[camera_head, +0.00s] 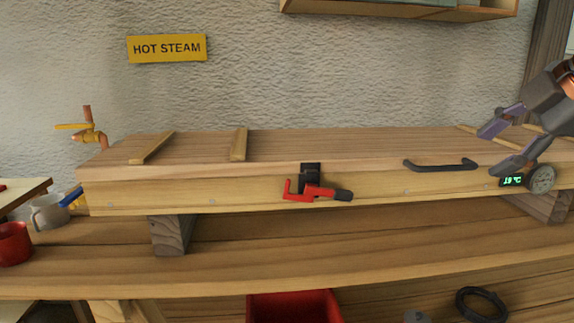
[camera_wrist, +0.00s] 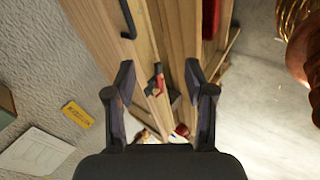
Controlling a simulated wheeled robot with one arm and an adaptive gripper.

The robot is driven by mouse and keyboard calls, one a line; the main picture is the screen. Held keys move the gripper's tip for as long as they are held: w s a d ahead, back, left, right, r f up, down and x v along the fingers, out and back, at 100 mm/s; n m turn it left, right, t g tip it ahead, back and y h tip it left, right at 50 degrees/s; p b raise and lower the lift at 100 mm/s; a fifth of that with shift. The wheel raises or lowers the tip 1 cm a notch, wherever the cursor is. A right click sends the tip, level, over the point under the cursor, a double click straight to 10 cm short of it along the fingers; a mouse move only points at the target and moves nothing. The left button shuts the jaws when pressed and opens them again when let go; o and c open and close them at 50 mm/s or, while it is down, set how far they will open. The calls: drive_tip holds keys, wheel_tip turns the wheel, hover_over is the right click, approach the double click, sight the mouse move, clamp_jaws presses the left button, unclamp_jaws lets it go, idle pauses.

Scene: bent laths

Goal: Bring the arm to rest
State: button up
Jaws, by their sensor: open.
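My gripper (camera_head: 505,145) is at the right of the head view, beside the right end of the long wooden steam box (camera_head: 340,147). Its two fingers are apart with nothing between them. In the wrist view my gripper (camera_wrist: 158,90) also shows open and empty, with the box running away beyond the fingers. I cannot tell whether the lower finger touches the box, as it overlaps the box's front edge in the head view.
A black handle (camera_head: 440,165), a red-handled latch (camera_head: 316,190) and a gauge (camera_head: 541,179) with a lit display are on the box's front. A brass valve (camera_head: 90,137) stands at the left end. A red mug (camera_head: 13,244) is far left; a shelf (camera_head: 400,10) hangs above.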

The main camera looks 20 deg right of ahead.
drive_tip(key=w+a+f+m+g+y+p, duration=0.1)
drive_tip(key=w+a+f+m+g+p, duration=0.15)
drive_tip(key=w+a+p, duration=0.4)
drive_tip(key=w+a+f+m+g+y+p, duration=0.1)
drive_tip(key=w+a+m+g+y+p, duration=0.15)
drive_tip(key=a+p, duration=0.75)
drive_tip(key=s+a+f+m+g+h+p, duration=0.2)
drive_tip(key=s+a+f+m+g+p, duration=0.2)
drive_tip(key=s+a+f+m+p, duration=0.3)
drive_tip(key=s+a+m+p, duration=0.1)
drive_tip(key=s+a+p, duration=0.2)
drive_tip(key=s+a, duration=0.1)
drive_tip(key=shift+s+f+g, duration=0.15)
drive_tip(key=shift+s+g, duration=0.25)
drive_tip(key=shift+s, duration=0.3)
drive_tip(key=shift+c, duration=0.2)
